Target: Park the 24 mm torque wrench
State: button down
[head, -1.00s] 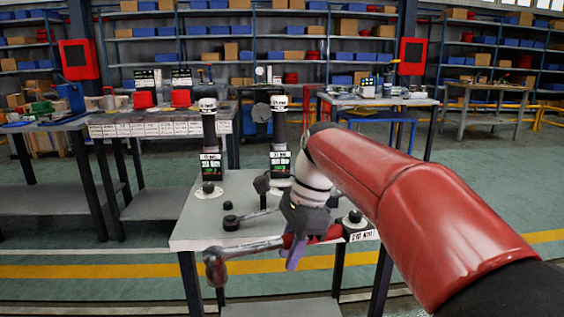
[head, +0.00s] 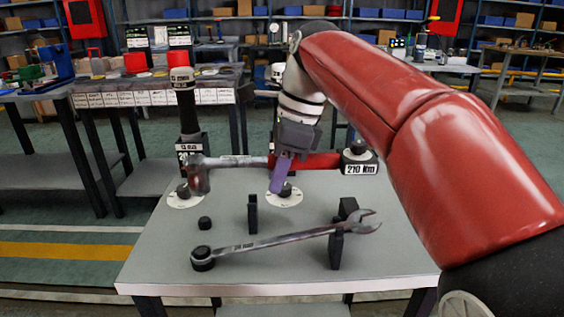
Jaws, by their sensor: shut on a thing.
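The torque wrench has a steel ratchet head (head: 200,177), a steel shaft and a red handle (head: 318,161). It lies crosswise over the back part of the grey table (head: 160,262), head to the left. My gripper (head: 283,172), with purple fingers, is shut on it near where shaft meets handle. The head overlaps a white disc with a black knob (head: 184,198) in the picture; I cannot tell whether they touch. The handle's right end is by a "210 Nm" sign (head: 361,169). No 24 mm marking is readable.
Another black block (head: 252,214) and a small black socket (head: 205,223) stand mid-table. A dark post (head: 186,105) rises at back left. The table's front left is clear.

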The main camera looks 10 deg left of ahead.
jog(key=shift+s, duration=0.15)
jog(key=b, duration=0.3)
send_over(272, 226)
jog(key=d, duration=0.1)
jog(key=shift+w+f, duration=0.2)
jog(key=shift+f, duration=2.65)
jog(key=shift+p, duration=0.65)
jog(key=shift+f+b, duration=0.6)
jog(key=shift+f, duration=0.45)
jog(key=c, duration=1.1)
grip_release()
jog(key=shift+f, duration=0.1)
jog(key=p+v, duration=0.2)
jog(key=v, duration=0.6)
